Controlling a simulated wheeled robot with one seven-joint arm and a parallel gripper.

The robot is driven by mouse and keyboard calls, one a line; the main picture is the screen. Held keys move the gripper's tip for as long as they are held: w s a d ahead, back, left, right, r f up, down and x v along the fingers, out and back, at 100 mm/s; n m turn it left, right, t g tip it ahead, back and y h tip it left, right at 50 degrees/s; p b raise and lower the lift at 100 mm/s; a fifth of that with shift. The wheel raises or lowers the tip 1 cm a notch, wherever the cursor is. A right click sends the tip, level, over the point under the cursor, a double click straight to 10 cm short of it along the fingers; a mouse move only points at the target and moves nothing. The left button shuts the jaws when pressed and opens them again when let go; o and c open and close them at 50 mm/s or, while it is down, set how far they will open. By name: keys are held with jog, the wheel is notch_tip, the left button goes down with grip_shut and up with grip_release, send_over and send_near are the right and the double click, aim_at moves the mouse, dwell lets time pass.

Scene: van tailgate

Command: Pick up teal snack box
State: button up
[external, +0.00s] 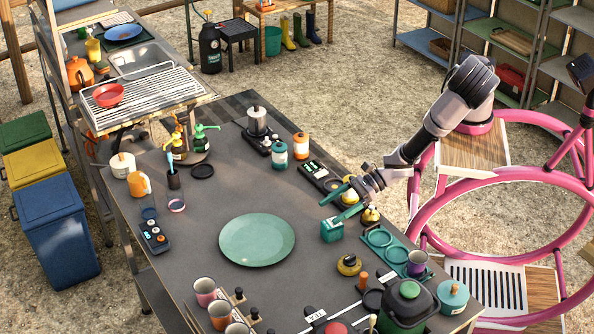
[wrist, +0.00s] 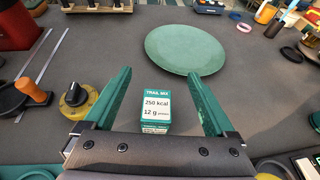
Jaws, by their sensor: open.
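The teal snack box (external: 331,231) stands upright on the dark table, right of the round green plate (external: 257,240). In the wrist view the snack box (wrist: 156,107) shows a white label reading "TRAIL MIX", "250 kcal" and "12 g". My gripper (external: 337,203) is open above and close to the box. In the wrist view my gripper's green fingers (wrist: 163,90) are spread to either side of the box, with gaps on both sides.
A yellow-and-black knob (external: 349,265) sits on the table near the box; the green ring holder (external: 384,245) is to its right. Yellow-based items stand close under my arm. The plate (wrist: 186,49) lies beyond the box in the wrist view, with bare table between.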

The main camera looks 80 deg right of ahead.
aim_at(324, 232)
notch_tip(324, 232, down, 4)
jog(key=shift+r, duration=0.1)
notch_tip(324, 232, down, 3)
jog(key=shift+r, duration=0.1)
jog(key=shift+x, duration=1.1)
jog(key=shift+w+a+f, duration=0.25)
jog(key=shift+w+f, duration=0.05)
grip_shut()
